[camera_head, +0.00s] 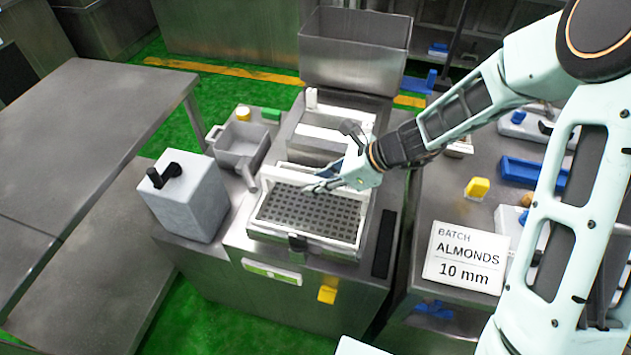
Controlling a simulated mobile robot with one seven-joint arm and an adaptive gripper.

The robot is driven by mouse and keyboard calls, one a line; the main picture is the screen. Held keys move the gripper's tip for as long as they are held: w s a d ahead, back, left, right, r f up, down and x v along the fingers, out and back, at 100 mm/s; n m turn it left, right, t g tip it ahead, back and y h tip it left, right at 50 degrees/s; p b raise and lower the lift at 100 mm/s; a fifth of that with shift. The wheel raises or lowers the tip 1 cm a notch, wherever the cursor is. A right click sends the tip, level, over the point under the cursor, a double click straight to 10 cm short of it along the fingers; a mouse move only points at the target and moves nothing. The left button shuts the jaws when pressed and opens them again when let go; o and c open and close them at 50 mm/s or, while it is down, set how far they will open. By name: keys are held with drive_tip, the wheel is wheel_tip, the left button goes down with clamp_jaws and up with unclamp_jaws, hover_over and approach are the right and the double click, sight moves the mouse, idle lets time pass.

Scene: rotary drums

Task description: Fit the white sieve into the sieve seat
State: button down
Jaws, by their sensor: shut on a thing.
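The white sieve (305,213), a white frame around a dark perforated mesh, lies over the opening in the top of the metal machine. The sieve seat (325,250) shows as a light metal rim around and below it, with a dark latch at the front. My gripper (318,186) reaches in from the right and is shut on the sieve at its far side. The fingertips are small and partly blend with the white frame. I cannot tell whether the sieve lies flush in the seat or slightly above it.
A grey box with a black handle (187,195) stands left of the seat. A metal hopper (355,50) rises behind. An empty metal table (90,130) is at left.

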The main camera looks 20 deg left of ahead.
drive_tip(key=shift+f, duration=0.1)
drive_tip(key=c, duration=1.7)
unclamp_jaws()
drive_tip(key=shift+f, duration=0.1)
drive_tip(key=shift+d, duration=0.1)
drive_tip(key=v, duration=1.1)
drive_tip(key=shift+d+r, duration=0.1)
drive_tip(key=shift+r, duration=0.3)
drive_tip(key=shift+d+r, duration=0.1)
